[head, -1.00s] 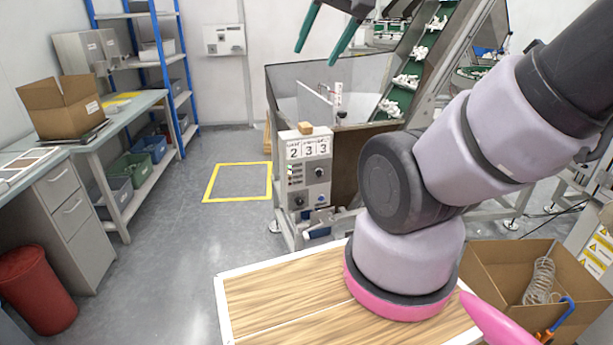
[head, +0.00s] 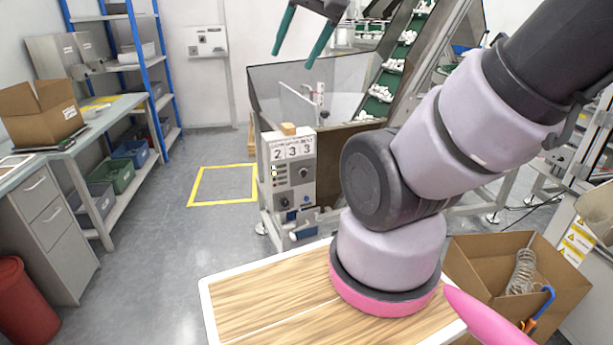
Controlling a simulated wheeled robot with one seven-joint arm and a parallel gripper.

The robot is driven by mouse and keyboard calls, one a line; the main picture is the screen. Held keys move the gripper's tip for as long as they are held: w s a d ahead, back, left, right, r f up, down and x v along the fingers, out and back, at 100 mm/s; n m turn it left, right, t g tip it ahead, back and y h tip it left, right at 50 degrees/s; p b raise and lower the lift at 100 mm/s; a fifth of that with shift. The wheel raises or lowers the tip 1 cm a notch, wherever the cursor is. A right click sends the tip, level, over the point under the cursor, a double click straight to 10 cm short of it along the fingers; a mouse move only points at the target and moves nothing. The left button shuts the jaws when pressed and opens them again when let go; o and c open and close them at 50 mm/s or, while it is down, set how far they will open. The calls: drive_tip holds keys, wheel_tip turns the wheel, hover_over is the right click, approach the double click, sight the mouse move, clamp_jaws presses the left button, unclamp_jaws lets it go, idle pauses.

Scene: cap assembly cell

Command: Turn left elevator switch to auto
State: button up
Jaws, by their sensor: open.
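The left elevator's grey control box (head: 291,177) stands ahead, just left of my arm. Its face carries number cards reading 2 3 3, small indicators on its left side, a dark round switch (head: 304,172) at middle right and another dark knob (head: 284,202) lower down. The switch's exact setting is too small to tell. My gripper (head: 296,58) is at the top of the view with its two green fingers apart and nothing between them. In the picture it is above the box and touches nothing.
A hopper (head: 350,80) and a green inclined conveyor (head: 395,68) with white parts stand behind the box. A wooden-topped surface (head: 265,305) lies in front. A cardboard box (head: 470,262) is at right. Open floor with a yellow square (head: 224,170) lies left.

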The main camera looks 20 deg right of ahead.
drive_tip(key=w+a+f+m+g+y, duration=0.35)
drive_tip(key=w+f+m+y, duration=0.25)
drive_tip(key=w+f+m, duration=0.5)
drive_tip(key=w+d+f+m+t+y, duration=0.2)
drive_tip(key=w+d+f+m, duration=0.1)
drive_tip(key=w+f+m, duration=0.25)
drive_tip(key=w+d+f+m+t+y, duration=0.2)
drive_tip(key=w+d+f+m, duration=0.2)
drive_tip(key=w, duration=0.3)
drive_tip(key=m+t+h, duration=0.7)
drive_tip(key=m+h, duration=0.2)
drive_tip(key=m, duration=0.9)
approach(306, 174)
drive_tip(key=shift+n, duration=0.25)
drive_tip(key=x, duration=0.8)
drive_tip(key=shift+w+f, duration=0.2)
drive_tip(key=shift+w, duration=0.2)
clamp_jaws()
